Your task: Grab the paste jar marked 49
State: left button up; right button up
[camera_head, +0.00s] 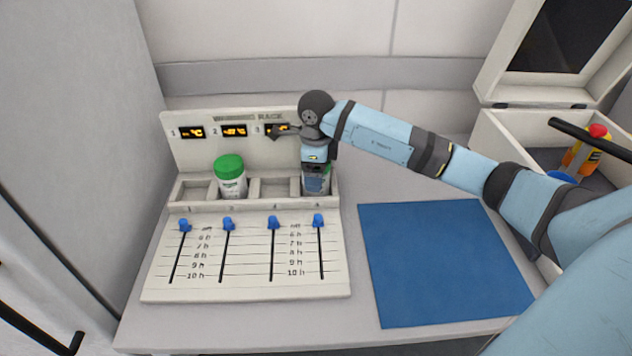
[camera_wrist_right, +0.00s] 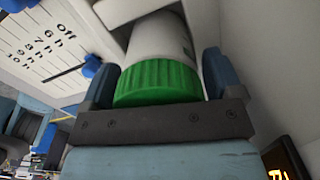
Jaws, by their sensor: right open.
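A white paste jar (camera_wrist_right: 162,38) with a ribbed green lid stands in the fourth slot of the warming rack (camera_head: 188,150). My right gripper (camera_head: 315,178) is over this slot. In the right wrist view its two blue fingers are open on either side of the lid, and I cannot tell whether they touch it. In the head view the gripper mostly hides this jar. A second white jar (camera_head: 232,183) with a green lid stands upright in the second slot. I cannot read the number 49 on either jar. My left gripper is not in view.
The first and third slots look empty. Sliders with blue knobs (camera_head: 228,223) line the rack's front panel. A blue mat (camera_head: 440,262) lies bare to the right. An open box (camera_head: 497,135) with bottles in it stands at the far right. A wall rises behind the rack.

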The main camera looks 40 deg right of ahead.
jog(key=shift+f, duration=0.15)
jog(key=shift+c, duration=0.5)
jog(key=c, duration=1)
